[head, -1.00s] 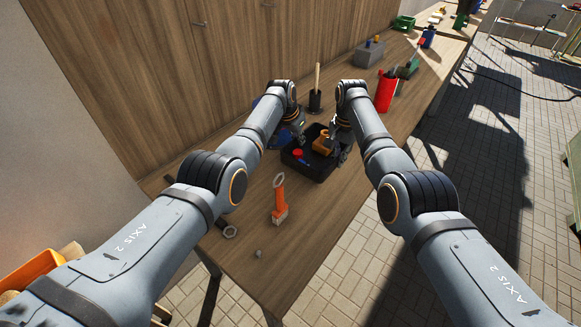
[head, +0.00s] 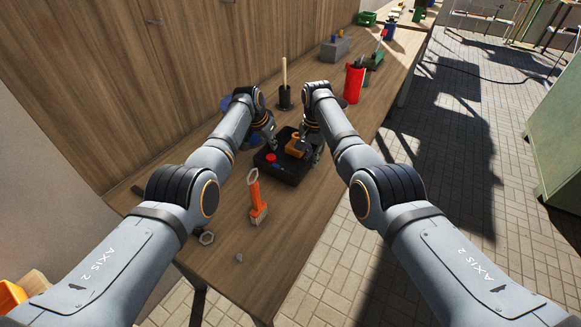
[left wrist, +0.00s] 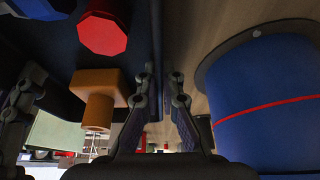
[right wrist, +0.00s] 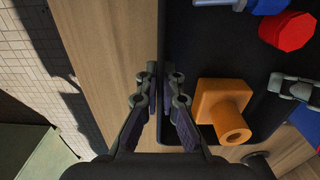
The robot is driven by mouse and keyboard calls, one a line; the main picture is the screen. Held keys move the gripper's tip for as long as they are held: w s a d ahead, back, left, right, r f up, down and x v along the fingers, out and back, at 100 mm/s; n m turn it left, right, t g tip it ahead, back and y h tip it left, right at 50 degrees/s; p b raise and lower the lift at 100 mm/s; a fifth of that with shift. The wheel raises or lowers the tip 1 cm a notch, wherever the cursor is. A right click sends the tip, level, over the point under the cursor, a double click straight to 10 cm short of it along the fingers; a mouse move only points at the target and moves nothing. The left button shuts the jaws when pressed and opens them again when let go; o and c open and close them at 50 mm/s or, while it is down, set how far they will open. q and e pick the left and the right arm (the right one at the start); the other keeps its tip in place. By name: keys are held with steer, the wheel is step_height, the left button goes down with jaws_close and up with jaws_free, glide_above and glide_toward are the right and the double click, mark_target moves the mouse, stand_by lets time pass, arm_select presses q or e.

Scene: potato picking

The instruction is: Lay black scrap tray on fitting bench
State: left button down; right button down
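The black scrap tray (head: 285,175) is on or just above the wooden bench; I cannot tell if there is a gap beneath it. It looks level and holds an orange-brown fitting (right wrist: 222,108), a red-capped piece (right wrist: 287,31) and a blue piece. My left gripper (left wrist: 161,78) is at the tray's left wall, one finger on each side, closed on it. My right gripper (right wrist: 161,76) straddles the opposite wall in the same way. In the head view both grippers are partly hidden by their wrists.
On the bench (head: 225,255), an orange-handled tool (head: 256,200) and a hex nut (head: 206,238) lie in front of the tray. A red container (head: 354,82) and a black holder (head: 285,97) stand behind.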

arm_select(q)
steer(key=shift+f+b, duration=0.35)
steer(key=shift+f, duration=0.35)
arm_select(e)
steer(key=shift+f, duration=0.7)
arm_select(q)
steer(key=c, duration=1.5)
jaws_free()
steer(key=shift+r, duration=0.15)
arm_select(e)
steer(key=c, duration=1.5)
jaws_free()
steer(key=shift+r, duration=0.1)
arm_select(q)
steer(key=shift+r, duration=0.1)
steer(key=v, duration=1.2)
steer(key=shift+s+a, duration=0.1)
arm_select(e)
step_height(320, 180, up, 12)
steer(key=shift+r, duration=0.1)
